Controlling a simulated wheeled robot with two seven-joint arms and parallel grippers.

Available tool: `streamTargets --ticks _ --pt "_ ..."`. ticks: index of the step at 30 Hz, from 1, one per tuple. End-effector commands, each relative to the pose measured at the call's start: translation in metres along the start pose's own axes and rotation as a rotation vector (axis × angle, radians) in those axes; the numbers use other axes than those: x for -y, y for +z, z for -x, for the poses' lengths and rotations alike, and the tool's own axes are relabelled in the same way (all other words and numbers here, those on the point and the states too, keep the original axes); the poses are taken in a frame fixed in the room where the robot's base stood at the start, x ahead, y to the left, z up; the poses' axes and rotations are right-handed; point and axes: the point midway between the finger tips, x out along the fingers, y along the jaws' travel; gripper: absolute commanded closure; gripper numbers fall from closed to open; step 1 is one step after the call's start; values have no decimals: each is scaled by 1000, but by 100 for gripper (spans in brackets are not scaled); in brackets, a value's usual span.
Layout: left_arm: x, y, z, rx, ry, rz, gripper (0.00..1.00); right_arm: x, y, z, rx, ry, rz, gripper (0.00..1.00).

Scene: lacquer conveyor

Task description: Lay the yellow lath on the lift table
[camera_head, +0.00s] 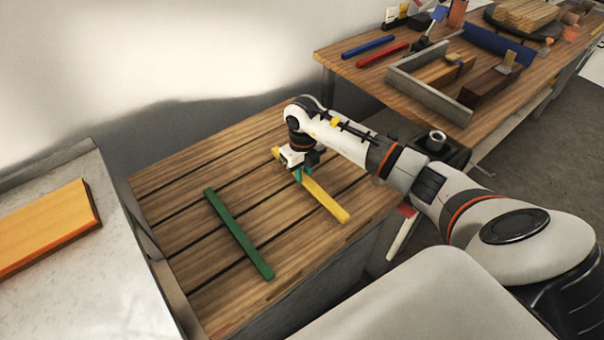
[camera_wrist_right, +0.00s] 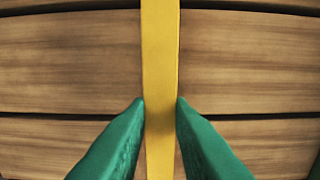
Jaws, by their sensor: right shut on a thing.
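The yellow lath (camera_head: 328,204) is a long thin bar over the slatted wooden top (camera_head: 180,200), which may be the lift table. My right gripper (camera_head: 303,175) is above it with its green fingers pointing down, shut on the lath around its middle. In the right wrist view the lath (camera_wrist_right: 160,55) runs upright through the picture between the fingertips of the right gripper (camera_wrist_right: 160,103). I cannot tell whether the lath touches the slats or hovers slightly above them. My left gripper is not in view.
A green lath (camera_head: 240,235) lies left of the yellow one, roughly parallel. An orange board (camera_head: 45,225) lies on a grey surface (camera_head: 110,295) at left. A workbench (camera_head: 350,74) at upper right holds blue and red bars, a grey frame (camera_head: 430,94) and blocks.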

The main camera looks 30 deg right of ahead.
Motion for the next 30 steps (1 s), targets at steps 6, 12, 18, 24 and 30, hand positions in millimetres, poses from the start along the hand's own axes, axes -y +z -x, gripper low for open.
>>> streamTargets --ticks 6,12,18,24,30 --pt "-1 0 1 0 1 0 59 0 0 -14 -1 0 1 100" --pt "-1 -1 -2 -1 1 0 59 0 0 -17 -1 1 2 100" --pt "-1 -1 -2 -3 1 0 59 0 0 -17 -1 1 1 59" --pt "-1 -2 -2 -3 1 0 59 0 0 -17 -1 1 1 59" --pt "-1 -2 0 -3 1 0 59 -1 -1 -8 -3 1 2 59"
